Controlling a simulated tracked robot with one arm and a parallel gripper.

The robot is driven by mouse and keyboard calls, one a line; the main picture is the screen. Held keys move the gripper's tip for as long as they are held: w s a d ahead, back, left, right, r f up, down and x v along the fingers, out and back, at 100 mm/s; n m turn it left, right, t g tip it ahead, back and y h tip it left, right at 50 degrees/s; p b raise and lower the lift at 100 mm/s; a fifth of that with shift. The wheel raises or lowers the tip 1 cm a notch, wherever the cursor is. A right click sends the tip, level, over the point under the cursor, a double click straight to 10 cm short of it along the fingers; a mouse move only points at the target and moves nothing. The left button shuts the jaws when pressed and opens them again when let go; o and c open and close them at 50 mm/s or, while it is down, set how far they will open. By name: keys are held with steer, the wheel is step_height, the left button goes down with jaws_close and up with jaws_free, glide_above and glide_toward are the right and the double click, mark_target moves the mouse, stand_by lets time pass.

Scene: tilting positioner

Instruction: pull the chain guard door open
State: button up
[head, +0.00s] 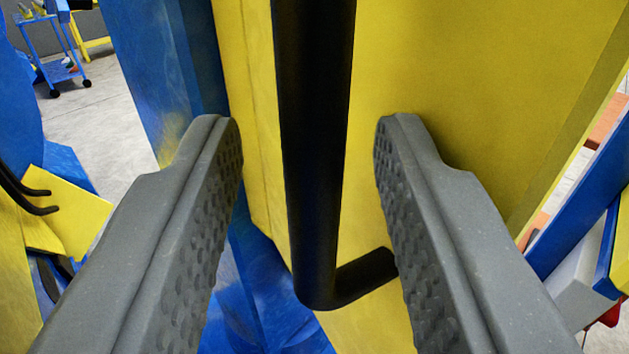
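The yellow chain guard door (455,75) fills the upper middle and right of the head view. A black bar handle (315,150) runs upright in front of it, with a bent lower end that turns back toward the door. My gripper (308,135) is open, with one grey finger on each side of the handle. A gap shows between the handle and each fingertip, so neither finger appears to touch it. The handle's upper end is out of view.
A blue post (165,70) stands just left of the door. Blue parts (255,290) lie below the handle. A blue cart (55,65) stands far off at the upper left on grey floor (95,115). Blue and white parts (575,260) are close at the right.

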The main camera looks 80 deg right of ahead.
mark_target(300, 36)
steer(key=shift+r, duration=0.15)
stand_by(0.3)
steer(key=shift+r+b, duration=0.85)
steer(key=shift+r, duration=0.75)
steer(key=shift+s+r+b, duration=0.1)
steer(key=shift+s+b, duration=0.6)
steer(key=shift+s, duration=0.55)
steer(key=s+d+r+b, duration=0.1)
steer(key=s+b, duration=0.3)
steer(key=s, duration=0.9)
steer(key=shift+s+d, duration=0.2)
steer(key=shift+d, duration=0.2)
steer(key=shift+r, duration=0.15)
